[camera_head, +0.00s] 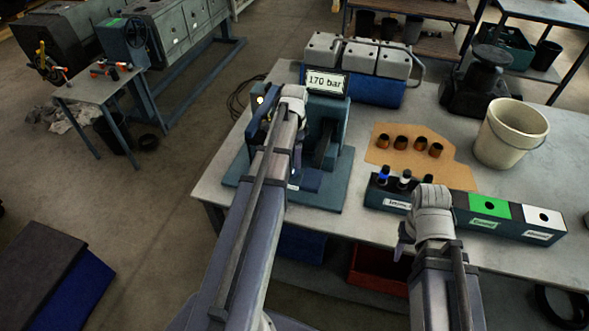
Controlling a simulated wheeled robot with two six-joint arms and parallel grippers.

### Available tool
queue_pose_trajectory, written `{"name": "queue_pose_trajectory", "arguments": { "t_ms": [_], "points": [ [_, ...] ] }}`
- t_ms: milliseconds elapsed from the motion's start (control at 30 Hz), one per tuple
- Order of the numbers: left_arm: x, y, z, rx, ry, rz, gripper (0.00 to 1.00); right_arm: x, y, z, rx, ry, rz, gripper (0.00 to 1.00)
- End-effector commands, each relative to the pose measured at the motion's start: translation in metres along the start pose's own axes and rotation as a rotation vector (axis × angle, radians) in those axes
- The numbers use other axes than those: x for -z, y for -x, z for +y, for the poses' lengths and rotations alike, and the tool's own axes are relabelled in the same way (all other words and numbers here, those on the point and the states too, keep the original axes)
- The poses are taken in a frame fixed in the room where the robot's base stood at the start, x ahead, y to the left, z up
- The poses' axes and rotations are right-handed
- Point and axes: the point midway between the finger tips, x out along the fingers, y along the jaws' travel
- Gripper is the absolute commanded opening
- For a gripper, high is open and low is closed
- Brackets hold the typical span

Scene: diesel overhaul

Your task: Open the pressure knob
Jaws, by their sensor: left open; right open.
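The blue-grey pressure test stand (335,185) sits on the left end of the workbench, with a display (326,82) on top reading "170 bar". I cannot clearly make out the pressure knob; small fittings show at the stand's upper left, partly behind my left arm. My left gripper (299,158) hangs from the wrist in front of the stand; it is open, its fingers mostly hidden, and I cannot tell whether it touches anything. My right gripper (403,243) is open and empty at the bench's front edge, left of its wrist and below the dark holder block.
The dark holder block (458,217) carries several cylindrical parts and green and white sections. Several brown cups stand on a cardboard sheet (446,167). A cream bucket (510,133) stands at right. A grey engine part (355,55) is behind the stand. A red bin (372,268) is below the bench.

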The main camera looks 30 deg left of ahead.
Motion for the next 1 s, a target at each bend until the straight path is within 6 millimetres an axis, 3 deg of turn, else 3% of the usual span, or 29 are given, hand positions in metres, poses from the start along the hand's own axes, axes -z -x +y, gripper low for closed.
{"name": "queue_pose_trajectory", "arguments": {
  "t_ms": [533,933,1000],
  "points": [
    [0.0,-0.067,0.0,0.0,0.0,0.0,0.81,0.004,-0.066,-0.006,0.0,-0.002,0.0,0.5],
    [0.0,-0.072,0.0,0.0,0.0,0.0,0.81,0.004,-0.071,-0.007,0.0,-0.002,0.0,0.5],
    [0.0,-0.072,0.0,0.0,0.0,0.0,0.76,0.004,-0.071,-0.007,0.0,-0.002,0.0,0.5]
  ]
}}
